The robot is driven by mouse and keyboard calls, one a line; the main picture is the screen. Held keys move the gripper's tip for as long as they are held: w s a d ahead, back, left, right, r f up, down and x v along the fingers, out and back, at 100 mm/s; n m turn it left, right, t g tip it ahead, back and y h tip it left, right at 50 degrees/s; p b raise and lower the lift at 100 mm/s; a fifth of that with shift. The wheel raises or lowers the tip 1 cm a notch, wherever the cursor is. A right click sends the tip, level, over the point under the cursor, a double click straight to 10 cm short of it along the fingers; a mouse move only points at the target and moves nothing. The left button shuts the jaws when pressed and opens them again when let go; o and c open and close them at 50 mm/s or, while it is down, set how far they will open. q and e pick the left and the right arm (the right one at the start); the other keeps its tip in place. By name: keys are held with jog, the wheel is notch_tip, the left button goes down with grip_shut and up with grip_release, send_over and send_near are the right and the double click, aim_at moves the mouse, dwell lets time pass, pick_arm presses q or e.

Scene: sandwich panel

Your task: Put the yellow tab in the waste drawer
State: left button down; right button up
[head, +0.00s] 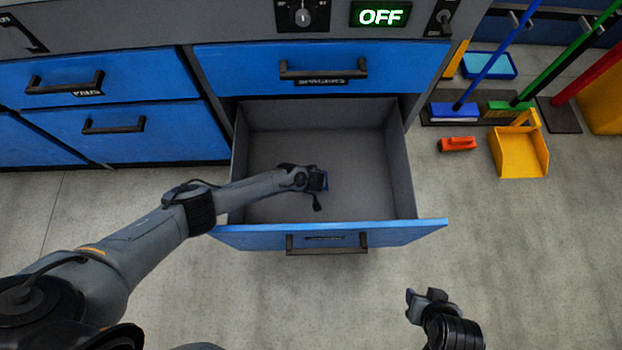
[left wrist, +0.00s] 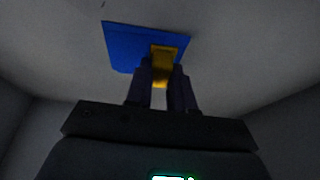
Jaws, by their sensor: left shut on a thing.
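An open drawer (head: 330,234) with a blue front and grey inside sits low in the middle of the head view. Its label is too small to read. My left gripper (head: 318,184) is inside or just over this drawer. In the left wrist view, my left gripper (left wrist: 160,92) is shut on the yellow tab (left wrist: 163,68). A blue flat piece (left wrist: 138,46) shows just beyond the tab; I cannot tell whether they are joined. The head view does not show the tab clearly. My right gripper (head: 424,296) is out over the floor, right of the drawer; its jaws are unclear.
More closed blue drawers (head: 110,132) stand at left. The open drawer's floor looks otherwise bare.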

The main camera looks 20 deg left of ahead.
pick_arm(q)
jog(key=shift+f, duration=0.1)
jog(key=c, duration=1)
grip_release()
jog(key=shift+p+v, duration=4.7)
jog(key=shift+v, duration=1.45)
jog(key=shift+w, duration=0.2)
